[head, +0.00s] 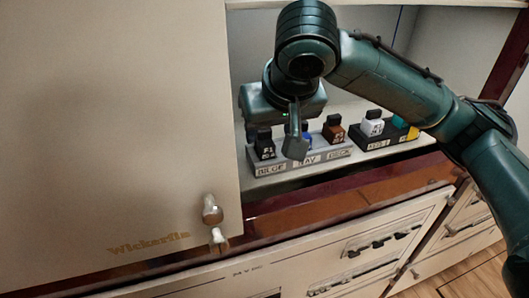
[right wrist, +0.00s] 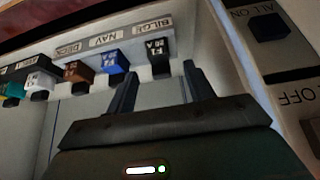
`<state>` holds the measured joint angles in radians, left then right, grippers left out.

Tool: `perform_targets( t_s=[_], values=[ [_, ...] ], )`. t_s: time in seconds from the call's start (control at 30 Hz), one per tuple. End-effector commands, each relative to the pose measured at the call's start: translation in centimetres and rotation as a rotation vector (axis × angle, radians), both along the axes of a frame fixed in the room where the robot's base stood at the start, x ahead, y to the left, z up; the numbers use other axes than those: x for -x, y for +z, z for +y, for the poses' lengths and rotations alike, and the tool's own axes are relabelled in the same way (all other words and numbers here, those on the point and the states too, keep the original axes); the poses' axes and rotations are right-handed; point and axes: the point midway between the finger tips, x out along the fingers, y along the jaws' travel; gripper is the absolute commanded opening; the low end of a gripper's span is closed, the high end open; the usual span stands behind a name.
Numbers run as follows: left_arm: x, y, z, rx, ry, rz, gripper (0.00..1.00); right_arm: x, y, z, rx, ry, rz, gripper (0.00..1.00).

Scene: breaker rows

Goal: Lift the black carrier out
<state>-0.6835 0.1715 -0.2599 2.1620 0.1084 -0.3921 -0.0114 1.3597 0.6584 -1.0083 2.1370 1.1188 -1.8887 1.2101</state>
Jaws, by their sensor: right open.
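The black carrier (head: 264,145), with white marking, sits upright at the BILGE end of the grey row block (head: 312,165). It also shows in the right wrist view (right wrist: 158,57), just beyond my fingertips. My right gripper (right wrist: 161,70) is open, its two fingers apart and pointing toward the black carrier, with nothing between them. In the head view my right gripper (head: 295,146) hangs in front of the row, with one finger clearly showing and hiding part of the blue carrier (head: 307,134). My left gripper is out of view.
A brown carrier (head: 334,131) stands at DECK. A white carrier (head: 372,125) stands on a dark block to the right. The wrist view shows a dark ALL ON switch (right wrist: 268,27) at right. A pale cabinet door (head: 110,120) with a knob (head: 212,210) borders the opening's left.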

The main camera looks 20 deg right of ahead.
Motion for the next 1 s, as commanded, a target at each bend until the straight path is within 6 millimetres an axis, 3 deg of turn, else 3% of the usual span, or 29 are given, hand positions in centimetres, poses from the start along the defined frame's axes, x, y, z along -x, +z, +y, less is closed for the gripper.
perform_targets(
  t_s=[0.5,0.77,1.0],
  values=[
    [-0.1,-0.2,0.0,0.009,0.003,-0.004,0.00,-3.1,-4.7,-0.2,0.000,0.001,0.000,0.53],
    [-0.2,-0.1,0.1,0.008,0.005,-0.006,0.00,-3.2,-5.0,-0.1,0.000,0.002,-0.001,0.53],
    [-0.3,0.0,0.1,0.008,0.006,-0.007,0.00,-3.2,-4.9,-0.1,0.000,0.002,-0.001,0.34]
  ],
)
